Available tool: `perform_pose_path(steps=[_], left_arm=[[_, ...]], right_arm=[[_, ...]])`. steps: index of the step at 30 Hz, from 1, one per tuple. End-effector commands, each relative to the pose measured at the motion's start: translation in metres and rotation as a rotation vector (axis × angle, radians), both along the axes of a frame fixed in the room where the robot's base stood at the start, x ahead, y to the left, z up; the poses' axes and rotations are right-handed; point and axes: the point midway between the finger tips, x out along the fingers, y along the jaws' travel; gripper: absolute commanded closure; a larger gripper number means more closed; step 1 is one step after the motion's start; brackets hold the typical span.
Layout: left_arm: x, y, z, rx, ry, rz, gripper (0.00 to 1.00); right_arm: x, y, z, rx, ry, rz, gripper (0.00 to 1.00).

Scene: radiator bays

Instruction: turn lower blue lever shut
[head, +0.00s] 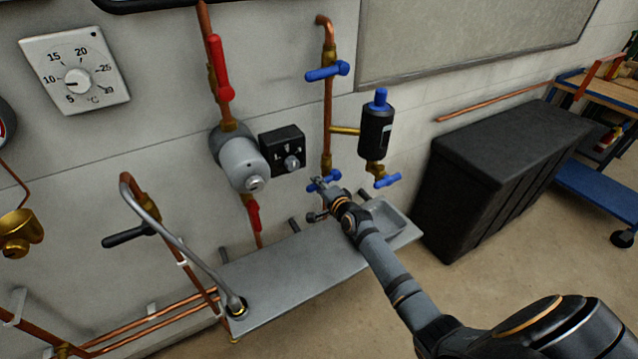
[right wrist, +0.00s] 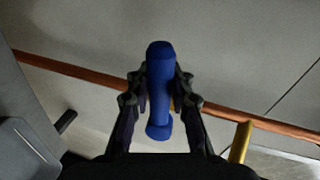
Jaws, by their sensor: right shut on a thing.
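The lower blue lever (head: 334,175) sits on a vertical copper pipe (head: 327,110), below a brass side branch. It lies roughly crosswise to the pipe. My right gripper (head: 323,184) reaches it from below right and partly hides it. In the right wrist view, the blue lever (right wrist: 160,70) stands between the two fingers of my right gripper (right wrist: 160,88), which are shut on it. The copper pipe (right wrist: 75,70) runs behind, across the lever. My left gripper is not in view.
An upper blue lever (head: 328,71) is higher on the same pipe. A black, blue-capped cylinder (head: 376,130) hangs to the right, with another small blue lever (head: 388,181) below. A grey sink shelf (head: 290,268) lies under my arm. A black chest (head: 490,160) stands at right.

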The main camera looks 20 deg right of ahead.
Motion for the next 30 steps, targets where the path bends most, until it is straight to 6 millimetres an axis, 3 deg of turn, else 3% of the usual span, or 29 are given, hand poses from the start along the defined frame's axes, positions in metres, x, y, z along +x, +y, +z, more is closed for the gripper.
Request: perform_pose_path(steps=[12,28,29,30], left_arm=[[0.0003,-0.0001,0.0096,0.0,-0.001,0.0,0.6],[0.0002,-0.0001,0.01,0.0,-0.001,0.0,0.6],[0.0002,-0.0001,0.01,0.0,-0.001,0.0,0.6],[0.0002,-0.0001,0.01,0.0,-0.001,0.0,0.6]], right_arm=[[-0.0023,0.0005,0.005,0.163,0.025,-0.001,1.0],[-0.0024,0.0006,0.0054,0.181,0.026,-0.001,1.0],[-0.0024,0.0006,0.0054,0.181,0.026,-0.001,0.77],[-0.0024,0.0006,0.0055,0.18,0.026,-0.001,0.71]])
